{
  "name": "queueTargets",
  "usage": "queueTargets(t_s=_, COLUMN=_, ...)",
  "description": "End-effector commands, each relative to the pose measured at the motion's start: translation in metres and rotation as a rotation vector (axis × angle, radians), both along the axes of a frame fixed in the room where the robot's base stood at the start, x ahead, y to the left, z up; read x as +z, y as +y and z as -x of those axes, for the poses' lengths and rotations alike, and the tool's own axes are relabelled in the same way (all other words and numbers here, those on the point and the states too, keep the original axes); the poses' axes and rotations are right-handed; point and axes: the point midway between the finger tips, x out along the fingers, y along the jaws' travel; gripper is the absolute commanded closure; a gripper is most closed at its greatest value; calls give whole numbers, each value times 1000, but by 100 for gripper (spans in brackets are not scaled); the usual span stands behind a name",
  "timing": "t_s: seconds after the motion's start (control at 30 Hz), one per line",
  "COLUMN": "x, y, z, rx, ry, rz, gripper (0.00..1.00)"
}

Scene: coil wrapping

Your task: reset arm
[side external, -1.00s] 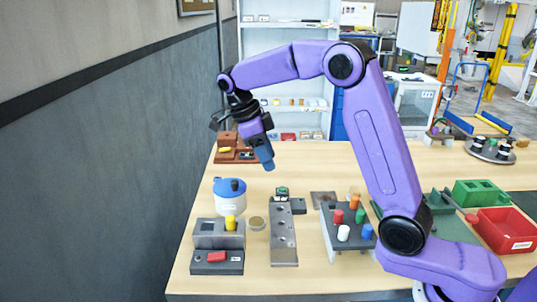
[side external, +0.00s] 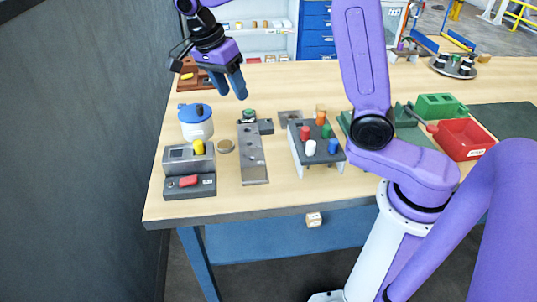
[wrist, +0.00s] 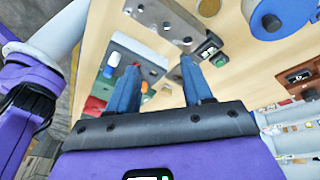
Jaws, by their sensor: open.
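My gripper (side external: 230,90) is open and empty, raised above the back left part of the table (side external: 285,205). Its two blue fingers are apart, with nothing between them. In the wrist view the open fingers (wrist: 160,72) point at the table, with clear air between the tips and the objects below. The upper part of my arm leaves the top of the side view.
Below stand a white pot with blue lid (side external: 196,122), a grey device with red button (side external: 189,181), a metal plate with holes (side external: 252,158) and a block with coloured pegs (side external: 296,138). Green (side external: 440,106) and red (side external: 465,140) bins stand right.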

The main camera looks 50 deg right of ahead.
Motion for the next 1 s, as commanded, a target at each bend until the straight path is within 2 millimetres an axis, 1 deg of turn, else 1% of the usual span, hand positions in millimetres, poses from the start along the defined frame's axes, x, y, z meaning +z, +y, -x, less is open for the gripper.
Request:
queueTargets(t_s=0.03, x=0, y=3, z=8, rx=95, ry=10, rz=-21, gripper=50)
queueTargets(t_s=0.2, x=-4, y=12, z=34, rx=440, ry=48, rz=-89, gripper=50)
queueTargets(t_s=0.37, x=-9, y=17, z=63, rx=765, ry=82, rz=-145, gripper=50)
queueTargets(t_s=0.5, x=-14, y=18, z=91, rx=1052, ry=111, rz=-188, gripper=50)
queueTargets(t_s=0.77, x=-25, y=12, z=148, rx=1579, ry=159, rz=-249, gripper=50)
queueTargets(t_s=1.0, x=-37, y=-1, z=205, rx=2068, ry=198, rz=-281, gripper=50)
